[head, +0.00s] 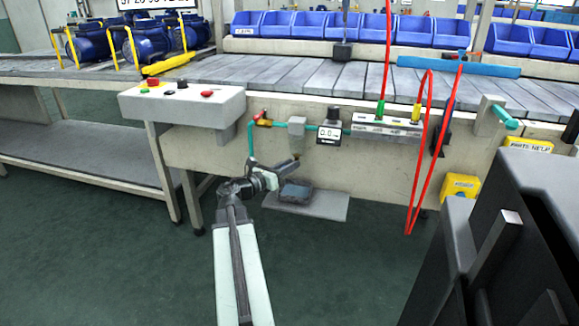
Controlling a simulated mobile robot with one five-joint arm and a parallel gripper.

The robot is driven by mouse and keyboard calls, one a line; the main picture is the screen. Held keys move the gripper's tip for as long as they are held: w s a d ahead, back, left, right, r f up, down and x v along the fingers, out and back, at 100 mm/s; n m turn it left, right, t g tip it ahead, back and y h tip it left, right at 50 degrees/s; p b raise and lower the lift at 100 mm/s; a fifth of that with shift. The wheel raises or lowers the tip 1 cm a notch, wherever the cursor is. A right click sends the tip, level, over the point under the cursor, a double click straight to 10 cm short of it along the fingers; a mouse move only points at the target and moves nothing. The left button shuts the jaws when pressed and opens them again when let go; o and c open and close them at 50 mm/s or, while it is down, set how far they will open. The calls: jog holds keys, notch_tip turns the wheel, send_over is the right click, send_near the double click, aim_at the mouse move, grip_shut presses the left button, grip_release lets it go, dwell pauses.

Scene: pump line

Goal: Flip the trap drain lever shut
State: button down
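The grey trap (297,127) hangs in the teal air line on the front panel of the bench. Its lower end narrows toward a small dark and yellowish part near my gripper. I cannot make out the drain lever or its position; it is too small or hidden there. My gripper (288,168) is just below the trap, at the end of my raised arm. Whether it touches anything there is unclear, and its fingers are too small to tell apart.
Red hoses (418,150) hang farther right. A dark tray-like object (295,192) lies on a low grey plate (325,207) below. A control box (185,103) juts out left.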

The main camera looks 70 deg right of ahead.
jog(key=m+g+y, duration=0.2)
jog(key=m+g, duration=0.1)
jog(key=g, duration=0.1)
jog(key=shift+w+d+y, duration=0.3)
jog(key=shift+w+y, duration=0.05)
jog(key=shift+y, duration=0.05)
jog(key=c, duration=1.4)
grip_release()
jog(key=shift+c, duration=0.2)
jog(key=shift+w+a, duration=0.1)
jog(key=v, duration=0.7)
jog(key=shift+w+a, duration=0.2)
jog(key=shift+a, duration=0.1)
